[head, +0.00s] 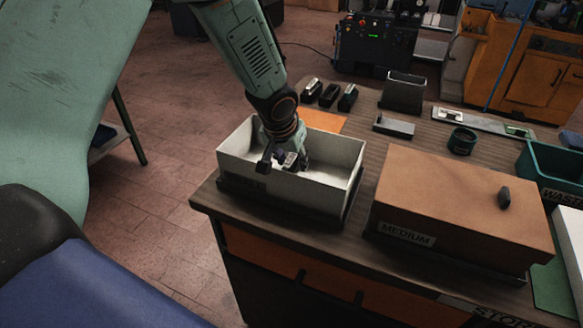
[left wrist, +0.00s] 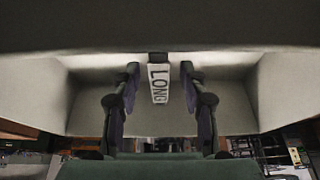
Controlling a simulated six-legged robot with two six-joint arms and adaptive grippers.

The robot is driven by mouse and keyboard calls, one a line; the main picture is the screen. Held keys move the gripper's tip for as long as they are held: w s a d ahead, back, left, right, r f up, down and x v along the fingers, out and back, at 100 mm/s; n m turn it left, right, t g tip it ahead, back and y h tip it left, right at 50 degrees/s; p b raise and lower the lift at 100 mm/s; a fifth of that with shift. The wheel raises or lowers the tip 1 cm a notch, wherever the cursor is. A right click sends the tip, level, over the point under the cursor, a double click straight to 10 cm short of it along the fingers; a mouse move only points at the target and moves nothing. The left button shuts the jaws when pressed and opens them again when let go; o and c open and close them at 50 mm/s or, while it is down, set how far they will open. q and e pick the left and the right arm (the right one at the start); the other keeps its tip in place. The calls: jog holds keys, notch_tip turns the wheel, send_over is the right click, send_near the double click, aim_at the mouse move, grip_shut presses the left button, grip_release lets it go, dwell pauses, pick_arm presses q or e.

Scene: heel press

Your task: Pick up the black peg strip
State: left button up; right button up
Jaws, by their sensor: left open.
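My left gripper (head: 284,164) reaches down into the white open box (head: 335,189) on the bench. Its fingers are spread. In the left wrist view, a strip with a white label reading LONG (left wrist: 159,84) lies between the two open fingers (left wrist: 160,78), with a gap on each side. A small dark end shows above the label. I take this to be the black peg strip; its label also shows between the fingers in the head view (head: 290,158). Most of its body is hidden. My right gripper is not in view.
The box walls stand close around my left gripper. A brown lidded box marked MEDIUM (head: 459,205) stands to the right. Several small black items (head: 330,95), a grey holder (head: 403,92), a dark green ring (head: 462,141) and a green waste bin (head: 550,172) are on the bench.

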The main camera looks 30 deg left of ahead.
pick_arm(q)
jog(key=shift+s, duration=0.15)
jog(key=shift+w+d+f, duration=0.1)
jog(key=shift+w+f, duration=0.15)
jog(key=shift+w, duration=0.25)
jog(key=shift+s+r, duration=0.2)
jog(key=shift+s, duration=0.15)
jog(key=c, duration=0.4)
jog(key=shift+c, duration=0.8)
jog(key=shift+w+f, duration=0.15)
jog(key=shift+w, duration=0.05)
grip_shut()
jog(key=shift+s, duration=0.15)
